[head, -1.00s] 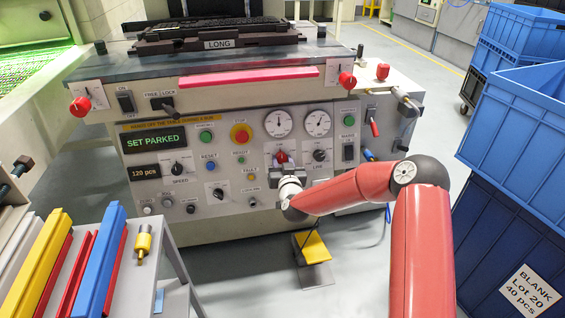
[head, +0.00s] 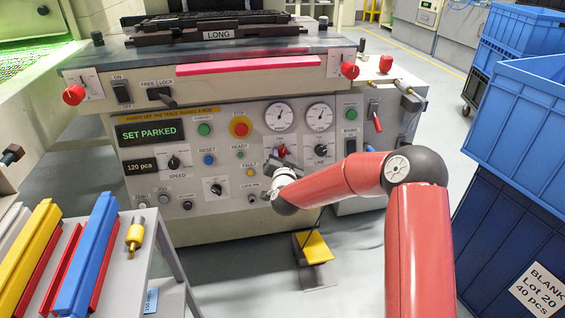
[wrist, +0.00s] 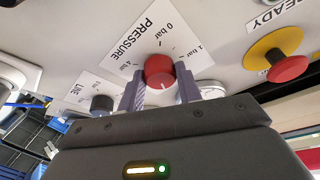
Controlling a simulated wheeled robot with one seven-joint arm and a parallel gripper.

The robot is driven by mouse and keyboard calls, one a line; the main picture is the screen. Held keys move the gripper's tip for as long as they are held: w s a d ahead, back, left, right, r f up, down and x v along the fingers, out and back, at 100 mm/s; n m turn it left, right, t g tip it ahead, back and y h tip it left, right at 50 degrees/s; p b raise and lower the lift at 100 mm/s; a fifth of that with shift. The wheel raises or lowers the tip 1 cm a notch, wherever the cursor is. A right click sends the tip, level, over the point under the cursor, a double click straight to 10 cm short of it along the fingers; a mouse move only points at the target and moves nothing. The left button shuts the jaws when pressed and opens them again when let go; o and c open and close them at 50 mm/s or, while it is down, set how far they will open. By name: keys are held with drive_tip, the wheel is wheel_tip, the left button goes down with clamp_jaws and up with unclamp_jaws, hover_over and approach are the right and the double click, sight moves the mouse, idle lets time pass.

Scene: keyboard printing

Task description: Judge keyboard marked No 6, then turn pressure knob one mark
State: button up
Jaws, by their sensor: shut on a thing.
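The red pressure knob (wrist: 159,71) sits on a white dial plate (wrist: 138,47) lettered PRESSURE, with bar marks around it. My gripper (wrist: 160,90) has a grey finger on each side of the knob and is shut on it. In the head view my gripper (head: 278,166) is tilted at the front panel, just below the red knob (head: 281,151). A black keyboard (head: 215,19) lies on a dark fixture labelled LONG (head: 217,35) on top of the machine. No "No 6" mark is legible.
The LINE knob (head: 321,151) and two gauges (head: 280,117) are close to my gripper. The red stop button (head: 240,125) is to its left. Blue crates (head: 520,110) stand at right. A rack with coloured bars (head: 90,255) stands at lower left.

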drive_tip(key=shift+m+h+b, duration=0.3)
drive_tip(key=shift+m+b, duration=0.25)
drive_tip(key=shift+m, duration=0.45)
drive_tip(key=o, duration=1)
drive_tip(key=shift+s, duration=0.1)
drive_tip(key=s, duration=0.7)
drive_tip(key=shift+s+d+r, duration=0.25)
drive_tip(key=shift+s+d, duration=0.05)
